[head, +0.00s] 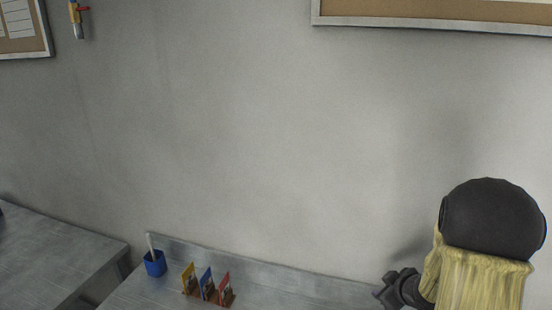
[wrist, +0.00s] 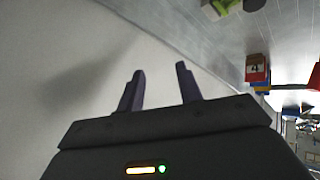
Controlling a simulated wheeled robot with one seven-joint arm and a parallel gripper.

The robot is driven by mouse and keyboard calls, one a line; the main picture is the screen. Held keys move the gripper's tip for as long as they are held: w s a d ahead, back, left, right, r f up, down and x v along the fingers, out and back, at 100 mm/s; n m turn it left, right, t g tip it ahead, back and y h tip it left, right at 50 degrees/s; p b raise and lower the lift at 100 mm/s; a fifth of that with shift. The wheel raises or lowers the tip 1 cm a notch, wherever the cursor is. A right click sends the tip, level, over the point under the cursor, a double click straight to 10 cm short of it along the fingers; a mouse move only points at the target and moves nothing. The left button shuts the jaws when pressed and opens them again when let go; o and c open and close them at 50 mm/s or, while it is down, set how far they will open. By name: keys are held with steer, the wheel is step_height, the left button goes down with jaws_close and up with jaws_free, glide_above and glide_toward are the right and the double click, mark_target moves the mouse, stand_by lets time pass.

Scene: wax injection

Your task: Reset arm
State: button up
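My gripper (wrist: 159,80) shows in the wrist view with its two dark fingers apart and nothing between them. Past the fingers is the pale wall, with a dark shadow on it at the left. In the head view my arm stands at the lower right, with a black rounded joint and a yellowish covered link. A dark part of it, seemingly near the gripper, shows at the bottom edge above the table, and its fingers cannot be made out there.
A grey table (head: 135,293) with a raised back edge runs along the wall. On it stand a blue cup (head: 155,264) with a pale stick and a rack holding yellow, blue and red pieces (head: 208,287). Another grey table (head: 55,255) is at left. Boards (head: 430,14) hang on the wall.

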steer(key=s+a+m+g+h+b, duration=0.1)
steer(key=s+a+m+g+b, duration=0.3)
steer(key=s+a, duration=0.9)
steer(key=s+m+g, duration=0.1)
steer(key=s+m, duration=0.2)
steer(key=s, duration=0.1)
steer(key=shift+s+a+f+m+g, duration=0.25)
steer(key=shift+a+f+m+g, duration=0.05)
steer(key=shift+a+f+g, duration=0.1)
stand_by(0.8)
